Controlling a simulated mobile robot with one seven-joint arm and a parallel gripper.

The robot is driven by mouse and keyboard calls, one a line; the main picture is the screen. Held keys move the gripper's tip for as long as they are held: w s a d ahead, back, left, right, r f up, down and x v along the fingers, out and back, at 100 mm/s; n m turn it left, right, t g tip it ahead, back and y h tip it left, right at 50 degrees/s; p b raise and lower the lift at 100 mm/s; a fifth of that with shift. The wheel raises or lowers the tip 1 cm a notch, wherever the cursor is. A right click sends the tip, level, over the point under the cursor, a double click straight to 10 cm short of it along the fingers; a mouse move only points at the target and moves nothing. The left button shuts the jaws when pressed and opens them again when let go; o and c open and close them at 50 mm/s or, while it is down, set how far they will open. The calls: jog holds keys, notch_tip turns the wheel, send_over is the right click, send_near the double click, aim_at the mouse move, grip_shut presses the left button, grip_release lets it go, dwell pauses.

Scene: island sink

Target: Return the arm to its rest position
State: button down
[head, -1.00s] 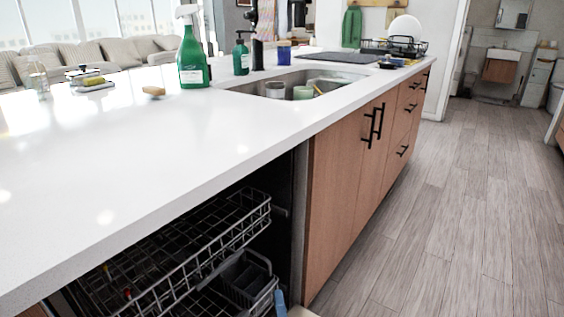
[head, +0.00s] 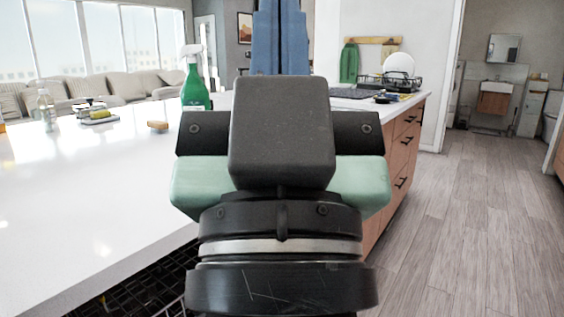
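My gripper (head: 280,38) stands upright in the middle of the head view, close to the camera, pointing up. Its black wrist, grey block and pale green sides fill the lower centre. The blue fingers rise behind the grey block, side by side with no gap visible between them, so it looks shut. Their tips are cut off by the top edge, and I see nothing held. My arm hides the sink and much of the island's front.
The white island counter (head: 60,200) runs along the left. A green spray bottle (head: 194,85), a sponge (head: 157,126) and a soap dispenser (head: 45,105) stand on it. The dishwasher rack (head: 150,285) shows below the counter edge. Wooden floor (head: 480,230) is clear on the right.

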notch_tip(320, 180, up, 38)
jog(key=p, duration=3.7)
jog(key=shift+s+f, duration=0.2)
jog(key=shift+f, duration=0.05)
